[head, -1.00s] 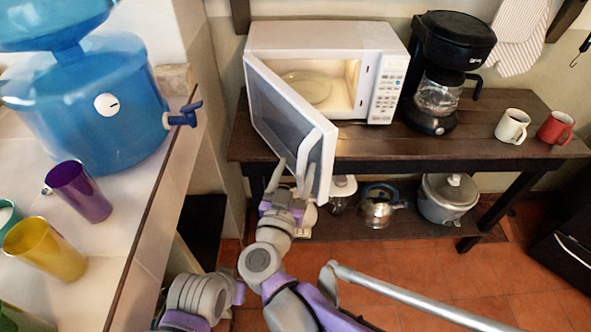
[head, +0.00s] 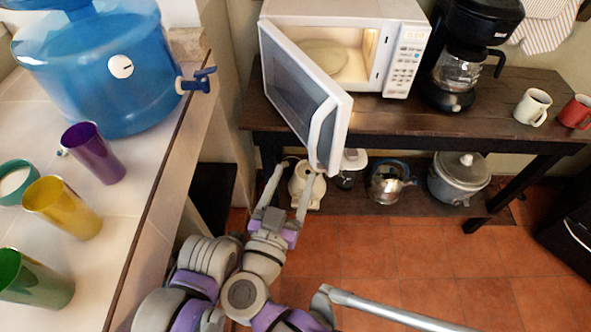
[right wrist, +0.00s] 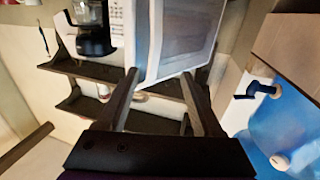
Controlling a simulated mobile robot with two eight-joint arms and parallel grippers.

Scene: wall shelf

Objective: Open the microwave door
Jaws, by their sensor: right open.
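The white microwave (head: 345,30) stands on the dark wooden shelf, its lit inside and glass plate showing. Its door (head: 300,95) hangs wide open on the left side, swung out toward me, with the handle (head: 322,132) on its free edge. My right gripper (head: 292,173) is open and empty, just below the door's lower free corner. In the right wrist view, the open fingers (right wrist: 159,74) point at the door (right wrist: 185,38), whose edge shows beyond and between the tips; I cannot tell whether they touch it. My left gripper is not in view.
A black coffee maker (head: 461,60) and two mugs stand right of the microwave. A kettle (head: 388,182) and a lidded pot (head: 459,178) sit on the lower shelf. The left counter holds a blue water dispenser (head: 90,75) and several cups.

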